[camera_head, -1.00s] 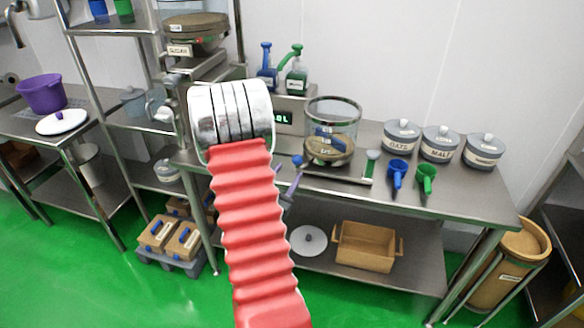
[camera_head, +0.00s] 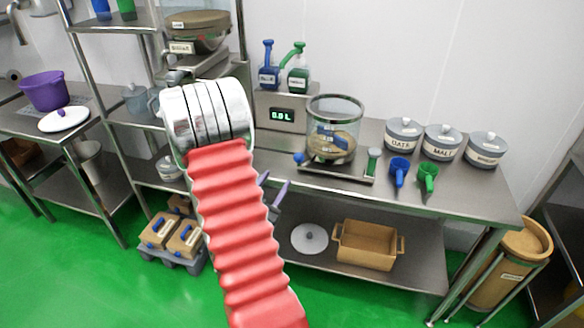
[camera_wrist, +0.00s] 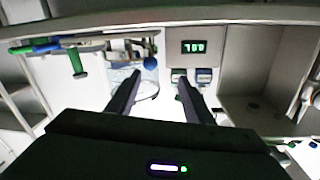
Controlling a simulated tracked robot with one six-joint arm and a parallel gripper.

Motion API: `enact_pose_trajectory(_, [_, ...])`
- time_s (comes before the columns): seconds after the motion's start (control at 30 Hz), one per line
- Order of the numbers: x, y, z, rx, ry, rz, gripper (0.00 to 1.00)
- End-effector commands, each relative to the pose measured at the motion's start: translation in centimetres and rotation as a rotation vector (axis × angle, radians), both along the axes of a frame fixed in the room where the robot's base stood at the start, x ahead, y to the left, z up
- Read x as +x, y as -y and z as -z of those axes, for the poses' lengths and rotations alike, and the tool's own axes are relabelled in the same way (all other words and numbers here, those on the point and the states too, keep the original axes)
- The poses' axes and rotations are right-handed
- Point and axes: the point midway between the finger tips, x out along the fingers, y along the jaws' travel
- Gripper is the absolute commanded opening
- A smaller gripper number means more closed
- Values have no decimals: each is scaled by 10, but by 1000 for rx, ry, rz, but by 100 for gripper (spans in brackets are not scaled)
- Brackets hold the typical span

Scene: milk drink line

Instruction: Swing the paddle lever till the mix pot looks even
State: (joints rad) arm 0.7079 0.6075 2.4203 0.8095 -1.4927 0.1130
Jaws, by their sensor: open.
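The clear mix pot (camera_head: 350,118) stands on the bench with a metal rim. A tan mass and a blue part show through its wall; I cannot tell how even the contents are. A blue ball knob (camera_head: 299,158) sits at the pot's lower left, likely the paddle lever's end. It also shows in the wrist view (camera_wrist: 150,63), close to the left fingertip and between the two fingers' lines. My gripper (camera_head: 274,182) is open and empty, left of and below the knob in the head view. Its fingers also show in the wrist view (camera_wrist: 159,77).
A green upright handle (camera_head: 373,162) stands right of the pot. A display box (camera_head: 283,114) with blue and green pumps is behind. Blue (camera_head: 399,170) and green (camera_head: 428,177) scoops and lidded grey canisters (camera_head: 443,143) stand right. My red-sleeved arm covers part of the bench.

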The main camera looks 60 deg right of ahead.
Motion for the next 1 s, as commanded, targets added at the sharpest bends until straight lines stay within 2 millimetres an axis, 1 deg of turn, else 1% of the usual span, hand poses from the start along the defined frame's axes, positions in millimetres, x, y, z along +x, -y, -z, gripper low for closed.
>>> enact_pose_trajectory(0.03, [11, 0, 0, -7, 3, 4, 47])
enact_pose_trajectory(0.07, [17, 0, 0, -10, 6, 13, 47])
enact_pose_trajectory(0.2, [31, 5, -2, -25, -66, 101, 47])
enact_pose_trajectory(0.3, [35, 8, -3, -19, -145, 182, 47])
enact_pose_trajectory(0.37, [35, 9, -3, -9, -197, 229, 47])
enact_pose_trajectory(0.5, [25, 12, -4, 28, -310, 315, 47])
enact_pose_trajectory(0.6, [22, 12, -3, 43, -368, 330, 47])
enact_pose_trajectory(1.0, [21, 13, -3, 44, -389, 328, 47])
